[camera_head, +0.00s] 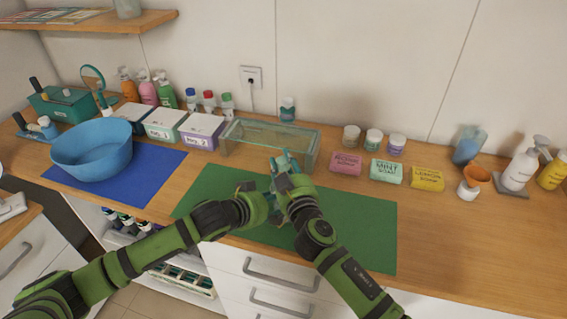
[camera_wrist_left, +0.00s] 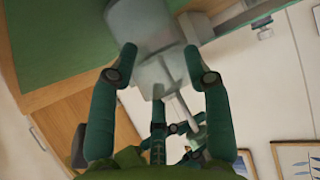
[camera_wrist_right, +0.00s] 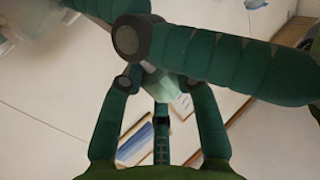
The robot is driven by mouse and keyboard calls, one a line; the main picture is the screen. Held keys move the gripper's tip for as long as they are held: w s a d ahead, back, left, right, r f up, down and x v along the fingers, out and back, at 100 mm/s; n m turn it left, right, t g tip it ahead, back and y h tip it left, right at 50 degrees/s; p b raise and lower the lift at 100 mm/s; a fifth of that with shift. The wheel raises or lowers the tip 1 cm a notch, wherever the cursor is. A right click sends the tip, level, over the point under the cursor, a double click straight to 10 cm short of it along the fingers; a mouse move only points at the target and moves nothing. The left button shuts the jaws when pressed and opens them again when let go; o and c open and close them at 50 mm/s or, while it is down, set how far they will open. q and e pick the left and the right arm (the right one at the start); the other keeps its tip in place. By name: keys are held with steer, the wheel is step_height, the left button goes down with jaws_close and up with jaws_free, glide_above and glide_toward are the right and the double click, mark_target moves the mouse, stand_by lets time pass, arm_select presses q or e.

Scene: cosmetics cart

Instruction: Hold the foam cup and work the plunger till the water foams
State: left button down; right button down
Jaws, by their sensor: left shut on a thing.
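The foam cup (camera_wrist_left: 143,28) is pale and translucent. It fills the top middle of the left wrist view, and my left gripper (camera_wrist_left: 158,66) is shut on it. A thin plunger rod (camera_wrist_left: 187,111) sticks out of the cup's end. In the head view my left gripper (camera_head: 268,194) and right gripper (camera_head: 284,178) are close together above the green mat (camera_head: 350,225), and they largely hide the cup. In the right wrist view a pale translucent part (camera_wrist_right: 166,87) lies between my right fingers, partly behind a left finger; their grip is unclear. No foam can be made out.
A glass tank (camera_head: 310,148) stands just behind the grippers. A blue basin (camera_head: 90,155) is on the left mat. Soap boxes (camera_head: 388,171) and small jars line the right. An orange funnel (camera_head: 476,176) and pump bottle (camera_head: 520,168) stand farther right. The green mat's right part is clear.

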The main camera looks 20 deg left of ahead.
steer(key=shift+a, duration=0.1)
steer(key=shift+f, duration=1.35)
steer(key=c, duration=0.9)
jaws_free()
steer(key=shift+c, duration=0.2)
steer(key=shift+d, duration=0.2)
steer(key=v, duration=1.2)
steer(key=shift+r, duration=0.1)
